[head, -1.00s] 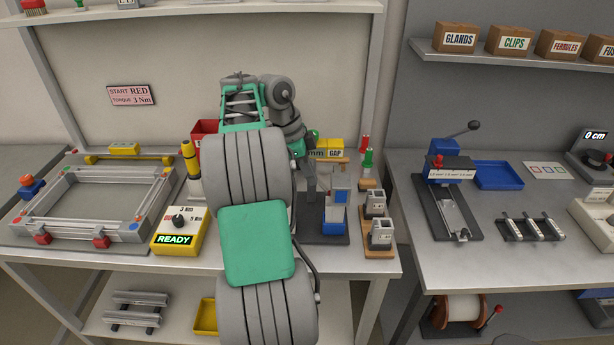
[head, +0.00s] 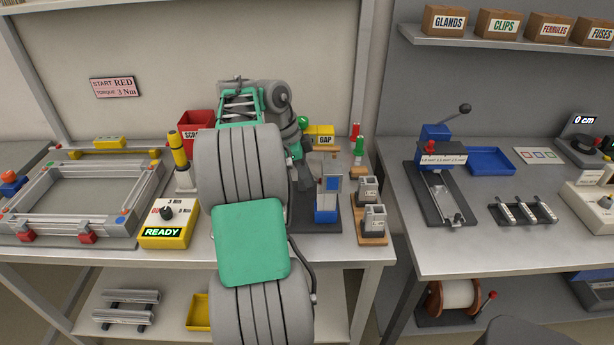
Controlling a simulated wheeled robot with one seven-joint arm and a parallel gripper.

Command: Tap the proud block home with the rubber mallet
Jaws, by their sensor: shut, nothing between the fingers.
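My gripper (head: 303,178) hangs fingers-down, mostly behind my own arm, at the left edge of a dark base plate. It looks shut and empty. A blue fixture (head: 326,213) with a grey upright stands on the plate, just right of my gripper. A small blue piece (head: 333,184) shows at the upright; I cannot tell whether it is the proud block or how far anything stands out. A small brownish thing shows behind the upright, too small to name. I cannot make out the rubber mallet; my arm hides part of the bench.
Grey blocks on wooden bases (head: 373,224) stand right of the fixture. Red and green upright tools (head: 357,148) and a yellow GAP box (head: 321,135) are behind. A yellow READY box (head: 168,225) and a grey frame (head: 75,200) lie left. A gap separates the right bench (head: 440,250).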

